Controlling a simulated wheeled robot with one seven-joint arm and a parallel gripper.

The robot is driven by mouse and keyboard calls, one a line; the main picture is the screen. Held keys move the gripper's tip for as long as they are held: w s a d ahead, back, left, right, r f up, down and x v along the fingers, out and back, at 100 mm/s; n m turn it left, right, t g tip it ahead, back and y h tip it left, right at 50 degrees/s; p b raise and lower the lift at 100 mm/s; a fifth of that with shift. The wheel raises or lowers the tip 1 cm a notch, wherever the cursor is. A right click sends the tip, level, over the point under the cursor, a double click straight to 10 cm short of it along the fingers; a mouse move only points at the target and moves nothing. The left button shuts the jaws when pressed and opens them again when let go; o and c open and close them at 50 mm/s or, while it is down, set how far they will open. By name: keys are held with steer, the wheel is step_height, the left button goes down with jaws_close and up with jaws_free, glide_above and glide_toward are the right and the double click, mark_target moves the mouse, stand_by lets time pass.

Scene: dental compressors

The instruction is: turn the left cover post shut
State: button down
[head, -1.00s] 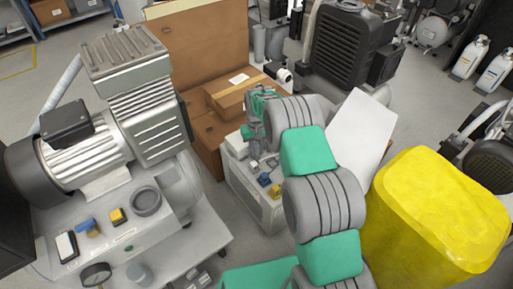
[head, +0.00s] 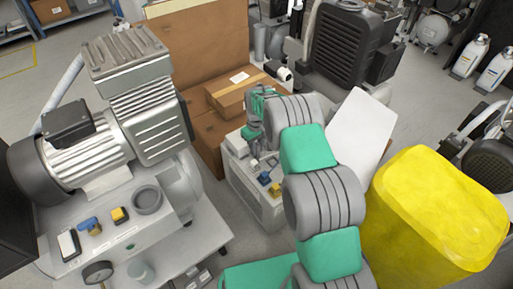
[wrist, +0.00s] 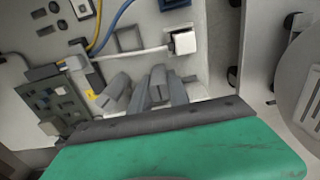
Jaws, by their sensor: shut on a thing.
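My gripper (head: 254,135) is at the near white cabinet (head: 247,186) in the head view, low over its left back part. In the wrist view my gripper (wrist: 145,90) reaches a pale panel, with its grey fingers closed in at the middle of the frame. They are shut on a small grey part there, which I take to be the left cover post; the fingers hide most of it. I cannot tell how far it is turned.
In the wrist view, a green circuit board (wrist: 52,100) with yellow and blue wires lies left of the fingers. A white plug (wrist: 182,42) is just above them. In the head view, a large compressor (head: 150,100) stands left, and a yellow bin (head: 430,220) right.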

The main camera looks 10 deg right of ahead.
mark_target(257, 144)
steer(key=c, duration=1.5)
jaws_free()
step_height(257, 144, up, 8)
steer(key=p, duration=0.2)
steer(key=shift+p, duration=0.3)
steer(key=shift+f, duration=0.1)
